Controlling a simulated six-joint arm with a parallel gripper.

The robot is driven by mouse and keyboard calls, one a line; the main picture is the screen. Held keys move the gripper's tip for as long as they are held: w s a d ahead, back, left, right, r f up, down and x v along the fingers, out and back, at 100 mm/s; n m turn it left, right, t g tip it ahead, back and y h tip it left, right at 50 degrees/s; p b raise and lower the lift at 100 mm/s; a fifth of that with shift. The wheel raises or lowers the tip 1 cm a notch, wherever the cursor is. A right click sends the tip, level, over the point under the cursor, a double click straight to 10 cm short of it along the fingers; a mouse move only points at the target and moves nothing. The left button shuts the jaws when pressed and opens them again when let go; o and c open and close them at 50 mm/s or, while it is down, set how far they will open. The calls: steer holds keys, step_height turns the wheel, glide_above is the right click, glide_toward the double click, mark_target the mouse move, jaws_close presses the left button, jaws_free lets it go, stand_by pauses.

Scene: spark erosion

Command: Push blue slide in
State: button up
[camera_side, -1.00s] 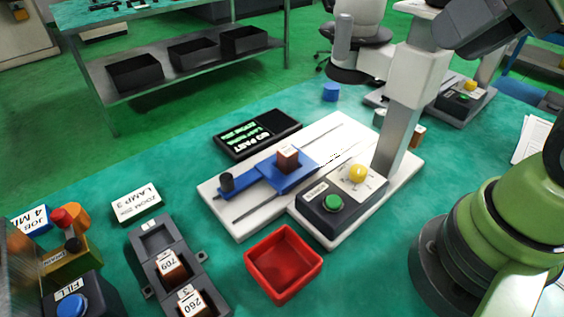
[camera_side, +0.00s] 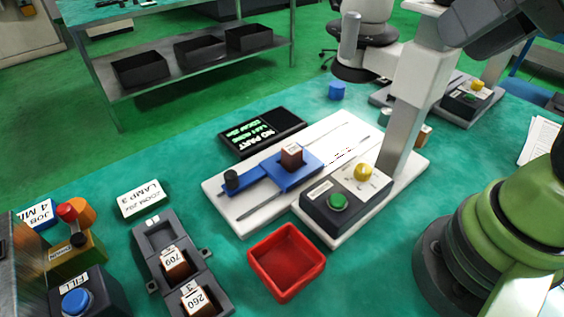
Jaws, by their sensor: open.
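The blue slide (camera_side: 290,177) lies on the white base plate (camera_side: 243,217) of the machine, between its rails. A brown block (camera_side: 292,155) stands upright on the slide. A dark knob (camera_side: 231,181) sits at the slide's left end, on a blue arm. The grey column with the white head stands behind and to the right of the slide. Part of my green arm shows at the right edge, apart from the slide; my gripper is not in view.
A control box with a green button (camera_side: 338,202) and a yellow knob (camera_side: 363,172) stands right of the slide. A red tray (camera_side: 287,262) is in front. A dark rack (camera_side: 183,268) holds labelled blocks. A black display (camera_side: 262,132) lies behind. A fill box (camera_side: 78,300) stands lower left.

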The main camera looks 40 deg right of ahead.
steer(key=shift+o, duration=0.2)
steer(key=w+a+r+g, duration=0.1)
steer(key=w+a+g, duration=0.1)
steer(key=w, duration=0.6)
steer(key=shift+w+a+r+n, duration=0.2)
steer(key=shift+a+r+n, duration=0.1)
steer(key=shift+a+n, duration=0.1)
steer(key=n+g+h, duration=0.1)
steer(key=g+h, duration=0.1)
steer(key=g, duration=0.3)
glide_above(230, 173)
step_height(230, 173, down, 19)
steer(key=shift+r, duration=0.2)
step_height(230, 173, down, 10)
steer(key=shift+f, duration=0.1)
